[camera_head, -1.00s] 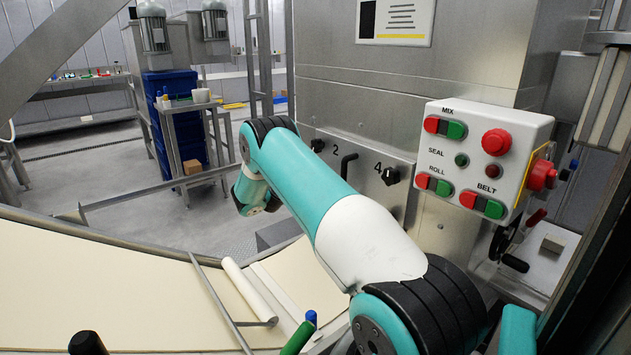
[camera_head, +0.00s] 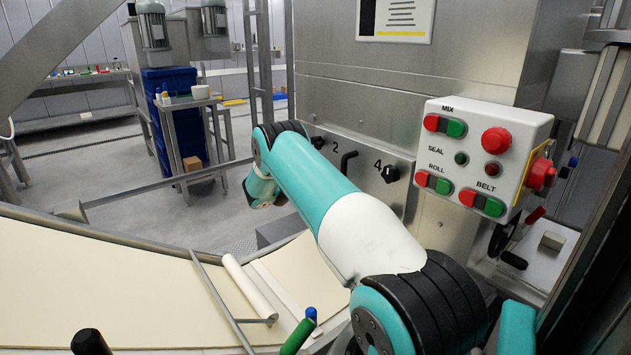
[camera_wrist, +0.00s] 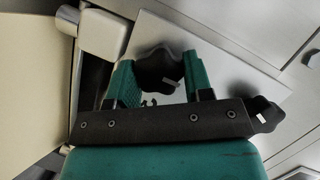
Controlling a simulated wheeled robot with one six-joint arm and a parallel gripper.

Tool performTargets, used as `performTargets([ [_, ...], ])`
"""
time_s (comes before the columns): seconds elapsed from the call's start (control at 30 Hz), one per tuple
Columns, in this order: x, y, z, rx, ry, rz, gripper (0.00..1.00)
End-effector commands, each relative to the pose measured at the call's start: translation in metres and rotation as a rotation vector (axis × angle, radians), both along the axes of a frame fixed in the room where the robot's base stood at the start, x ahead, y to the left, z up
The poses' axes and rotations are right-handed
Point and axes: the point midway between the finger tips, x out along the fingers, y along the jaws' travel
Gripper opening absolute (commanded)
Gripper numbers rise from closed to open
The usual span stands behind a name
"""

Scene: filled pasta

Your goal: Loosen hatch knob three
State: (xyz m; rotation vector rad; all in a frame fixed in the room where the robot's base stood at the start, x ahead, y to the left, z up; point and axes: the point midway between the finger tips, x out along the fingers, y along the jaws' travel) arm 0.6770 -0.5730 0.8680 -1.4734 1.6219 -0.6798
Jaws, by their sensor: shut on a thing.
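In the wrist view a black lobed knob (camera_wrist: 168,66) with a white mark sits on a pale metal plate (camera_wrist: 222,62). My gripper (camera_wrist: 158,76) has one teal finger on each side of this knob and is shut on it. No number is readable beside it there. A second black knob (camera_wrist: 265,114) sits at the right, outside the fingers. In the head view the hatch (camera_head: 362,168) carries knobs by the numbers 2 (camera_head: 318,142) and 4 (camera_head: 390,174), with a black handle (camera_head: 347,163) between them. My arm hides the lower left of the hatch and my gripper.
A white control box (camera_head: 478,160) with red and green buttons stands right of the hatch. A cream dough sheet (camera_head: 110,275) and a roller (camera_head: 248,285) lie at lower left. In the wrist view a pale block (camera_wrist: 101,34) is close by the left finger.

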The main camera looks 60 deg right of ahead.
Motion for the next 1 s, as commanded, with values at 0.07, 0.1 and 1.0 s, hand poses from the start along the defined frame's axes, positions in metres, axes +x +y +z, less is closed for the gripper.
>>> performTargets([
  [0.07, -0.0001, 0.0001, -0.0007, 0.003, 0.009, 0.0, 0.23],
  [0.1, -0.0001, 0.0002, -0.0009, 0.006, 0.017, -0.001, 0.23],
  [1.0, 0.0039, -0.0005, -0.0007, 0.223, 0.694, -0.001, 0.23],
])
